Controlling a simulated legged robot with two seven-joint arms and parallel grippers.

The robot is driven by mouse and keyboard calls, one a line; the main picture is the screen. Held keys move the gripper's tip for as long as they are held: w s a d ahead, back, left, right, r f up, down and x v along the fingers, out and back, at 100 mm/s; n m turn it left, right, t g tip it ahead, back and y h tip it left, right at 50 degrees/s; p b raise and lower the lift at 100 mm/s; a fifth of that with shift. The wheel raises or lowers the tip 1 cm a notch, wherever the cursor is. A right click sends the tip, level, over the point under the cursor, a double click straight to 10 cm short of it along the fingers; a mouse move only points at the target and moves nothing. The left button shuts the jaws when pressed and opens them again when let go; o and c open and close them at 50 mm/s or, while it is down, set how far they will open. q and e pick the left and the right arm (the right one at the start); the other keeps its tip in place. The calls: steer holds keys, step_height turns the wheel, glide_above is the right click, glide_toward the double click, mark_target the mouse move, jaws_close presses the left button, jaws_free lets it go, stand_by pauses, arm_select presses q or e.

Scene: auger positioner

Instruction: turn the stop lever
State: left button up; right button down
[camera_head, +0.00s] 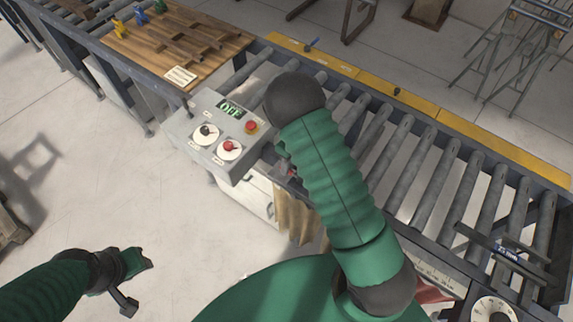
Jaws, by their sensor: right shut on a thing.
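A grey control box (185,138) stands beside the roller conveyor, with a lit "OFF" display (231,109). Its face carries a black-handled dial (206,130), a red-handled dial (229,147) and a red button (251,127). I cannot tell which part is the stop lever. My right arm rises from the lower right, just right of the box, and hides most of my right gripper (287,165). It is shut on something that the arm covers. My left gripper (139,283) is at the lower left, open and empty, away from the box.
The roller conveyor (405,160) runs to the lower right, with a yellow rail (430,108) behind it. A wooden board (165,45) with small figures lies at the upper left. The floor left of the box is clear.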

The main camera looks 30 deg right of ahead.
steer(key=shift+w+d+r, duration=0.15)
steer(key=shift+w+r, duration=0.05)
steer(key=c, duration=1.5)
jaws_free()
steer(key=shift+o, duration=0.7)
steer(key=shift+s+f, duration=0.1)
steer(key=shift+s, duration=0.1)
steer(key=shift+w+r, duration=0.1)
steer(key=shift+r, duration=0.1)
steer(key=w+d+r+b, duration=0.1)
steer(key=d+r+b, duration=0.2)
steer(key=r, duration=1.3)
steer(key=shift+b, duration=0.3)
steer(key=shift+d, duration=0.1)
